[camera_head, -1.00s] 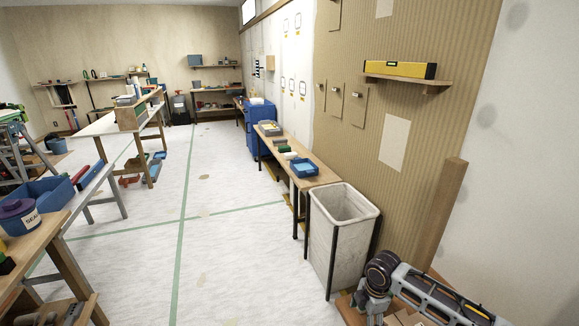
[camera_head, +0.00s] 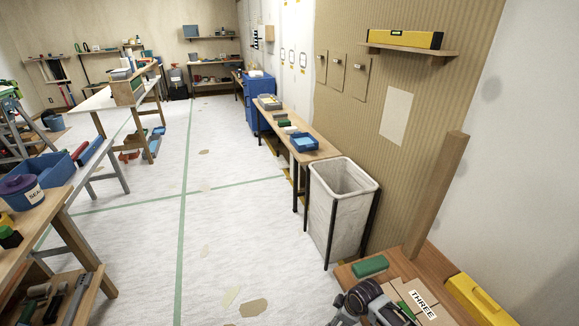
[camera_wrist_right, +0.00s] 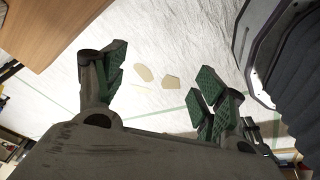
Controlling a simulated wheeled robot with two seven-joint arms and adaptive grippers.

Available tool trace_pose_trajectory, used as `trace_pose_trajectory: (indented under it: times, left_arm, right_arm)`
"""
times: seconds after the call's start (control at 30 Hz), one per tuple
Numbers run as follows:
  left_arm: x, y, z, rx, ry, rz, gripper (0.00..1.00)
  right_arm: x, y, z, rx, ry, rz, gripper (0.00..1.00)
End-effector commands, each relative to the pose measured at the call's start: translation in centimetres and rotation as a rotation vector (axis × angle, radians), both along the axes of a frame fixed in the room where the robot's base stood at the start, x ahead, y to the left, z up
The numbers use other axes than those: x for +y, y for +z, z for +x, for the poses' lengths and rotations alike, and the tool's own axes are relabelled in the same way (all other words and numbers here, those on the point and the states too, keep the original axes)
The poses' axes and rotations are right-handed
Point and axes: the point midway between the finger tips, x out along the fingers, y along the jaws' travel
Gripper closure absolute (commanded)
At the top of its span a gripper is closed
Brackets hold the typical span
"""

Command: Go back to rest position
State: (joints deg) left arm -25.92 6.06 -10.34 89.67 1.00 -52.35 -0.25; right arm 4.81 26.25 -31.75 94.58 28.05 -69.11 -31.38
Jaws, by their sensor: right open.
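My right gripper (camera_wrist_right: 162,82) shows in the right wrist view with its green-padded fingers wide apart and nothing between them. Pale floor with a few tan scraps lies beyond the fingers. My left gripper is in neither view.
A cluttered table (camera_head: 40,220) is at left. The middle floor (camera_head: 225,225) is clear.

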Motion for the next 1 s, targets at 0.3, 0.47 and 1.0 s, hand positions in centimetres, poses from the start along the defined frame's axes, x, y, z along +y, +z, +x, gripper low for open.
trace_pose_trajectory:
  times: [0.3, 0.47, 1.0]
  left_arm:
    - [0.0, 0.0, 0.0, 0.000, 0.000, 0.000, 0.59]
    - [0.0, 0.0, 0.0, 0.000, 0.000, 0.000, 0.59]
    - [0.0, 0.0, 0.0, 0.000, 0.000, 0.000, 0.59]
  right_arm:
    - [-0.2, -5.1, -4.2, 0.030, -0.264, 0.049, 0.29]
    - [-0.8, -7.7, -6.8, 0.049, -0.398, 0.060, 0.29]
    - [-3.6, -14.4, -16.7, 0.108, -0.764, 0.046, 0.29]
